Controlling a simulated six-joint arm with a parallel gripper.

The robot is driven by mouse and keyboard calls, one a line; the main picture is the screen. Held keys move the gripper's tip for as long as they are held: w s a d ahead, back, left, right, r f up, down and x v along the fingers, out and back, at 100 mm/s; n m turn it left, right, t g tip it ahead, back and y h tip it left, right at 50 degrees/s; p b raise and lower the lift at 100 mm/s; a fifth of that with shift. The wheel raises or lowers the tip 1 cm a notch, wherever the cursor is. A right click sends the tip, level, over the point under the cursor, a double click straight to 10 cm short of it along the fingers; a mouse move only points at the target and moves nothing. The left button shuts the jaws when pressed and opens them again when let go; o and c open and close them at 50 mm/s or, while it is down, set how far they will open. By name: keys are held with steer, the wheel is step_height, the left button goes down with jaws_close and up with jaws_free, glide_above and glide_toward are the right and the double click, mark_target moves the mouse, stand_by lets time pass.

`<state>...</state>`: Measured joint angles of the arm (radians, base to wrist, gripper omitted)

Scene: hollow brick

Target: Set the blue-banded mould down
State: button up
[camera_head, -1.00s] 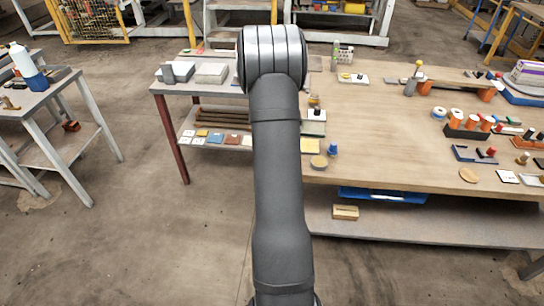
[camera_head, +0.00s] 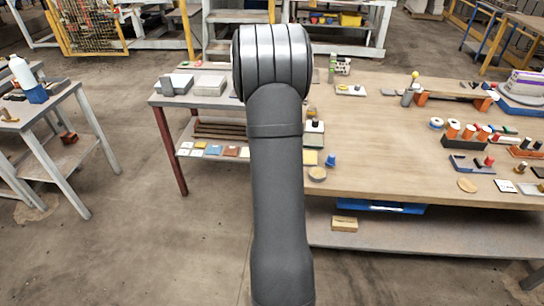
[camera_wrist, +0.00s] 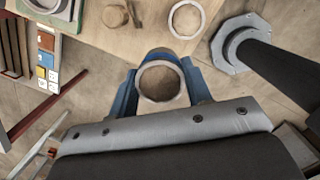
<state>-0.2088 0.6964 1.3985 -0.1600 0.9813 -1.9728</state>
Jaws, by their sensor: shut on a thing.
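The blue-banded mould (camera_wrist: 183,97) is a hollow, ring-mouthed piece with a pale rim and blue on its sides, in the middle of the wrist view. My gripper (camera_wrist: 160,88) is shut on it, with a jaw at each side. I look through its open mouth to a brownish surface. It appears held in the air, but its height is unclear. In the head view my arm hides both the gripper and the mould.
The wooden bench (camera_head: 400,150) has bare room in its middle. A pale ring (camera_wrist: 186,19) lies beyond the mould in the wrist view. A black rack with orange-topped pieces (camera_head: 465,142) stands at the right. A shelf with coloured tiles (camera_head: 215,151) is left of my arm.

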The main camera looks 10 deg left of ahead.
steer(key=w+d+r+n, duration=0.1)
steer(key=d+r, duration=0.1)
steer(key=d, duration=0.9)
steer(key=w+d+r, duration=0.2)
steer(key=d, duration=0.9)
steer(key=w+a+f, duration=0.2)
steer(key=a, duration=0.1)
steer(key=w+a+f, duration=0.2)
steer(key=a, duration=0.1)
steer(key=w+a+f, duration=0.2)
steer(key=f, duration=0.1)
steer(key=shift+a, duration=0.4)
steer(key=shift+f, duration=2.1)
steer(key=shift+f, duration=0.15)
steer(key=o, duration=1.3)
